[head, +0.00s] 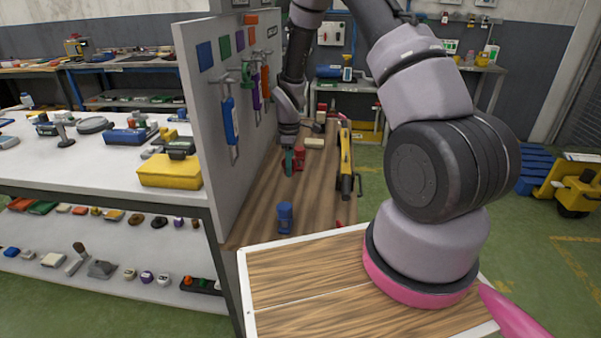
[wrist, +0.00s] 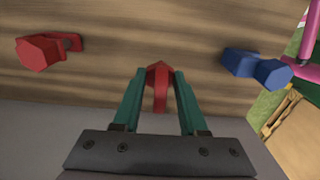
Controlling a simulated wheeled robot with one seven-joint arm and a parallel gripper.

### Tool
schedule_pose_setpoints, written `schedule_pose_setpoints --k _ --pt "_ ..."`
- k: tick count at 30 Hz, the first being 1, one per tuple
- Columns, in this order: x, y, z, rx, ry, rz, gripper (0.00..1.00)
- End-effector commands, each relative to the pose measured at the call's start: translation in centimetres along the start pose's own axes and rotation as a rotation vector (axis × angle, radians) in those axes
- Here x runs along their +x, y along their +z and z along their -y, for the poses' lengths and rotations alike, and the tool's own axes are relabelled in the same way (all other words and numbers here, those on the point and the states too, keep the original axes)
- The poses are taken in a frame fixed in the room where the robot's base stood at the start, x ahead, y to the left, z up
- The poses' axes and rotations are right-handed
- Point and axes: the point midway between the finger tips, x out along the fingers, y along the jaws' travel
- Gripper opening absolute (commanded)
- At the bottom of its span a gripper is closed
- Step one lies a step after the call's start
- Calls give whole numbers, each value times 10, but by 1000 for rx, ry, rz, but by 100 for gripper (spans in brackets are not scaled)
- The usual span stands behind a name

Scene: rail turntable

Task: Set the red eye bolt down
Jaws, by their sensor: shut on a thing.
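My gripper (wrist: 160,78) is shut on the red eye bolt (wrist: 160,87), which sits between its two teal fingers in the wrist view. The bolt's faceted end shows at the fingertips; the rest is partly hidden. In the head view my gripper (head: 288,168) points down over the wooden bench top (head: 255,225), beside the tool board. I cannot tell whether the bolt touches the wood.
A blue piece (wrist: 255,66) stands right of my gripper, also visible in the head view (head: 285,217). Another red piece (wrist: 45,52) is to the left. A yellow tool (head: 345,165) lies along the bench's right side. The tool board (head: 208,120) rises close on the left.

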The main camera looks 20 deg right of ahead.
Motion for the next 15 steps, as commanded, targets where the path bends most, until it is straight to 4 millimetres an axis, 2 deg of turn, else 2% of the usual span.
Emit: schedule_pose_setpoints --k 1,4,11,15 --pt "12 0 1 -3 -3 2 0" --pt "30 0 1 -1 -3 1 0" --pt "50 0 0 4 -1 1 0" --pt "68 1 0 4 -2 2 0"
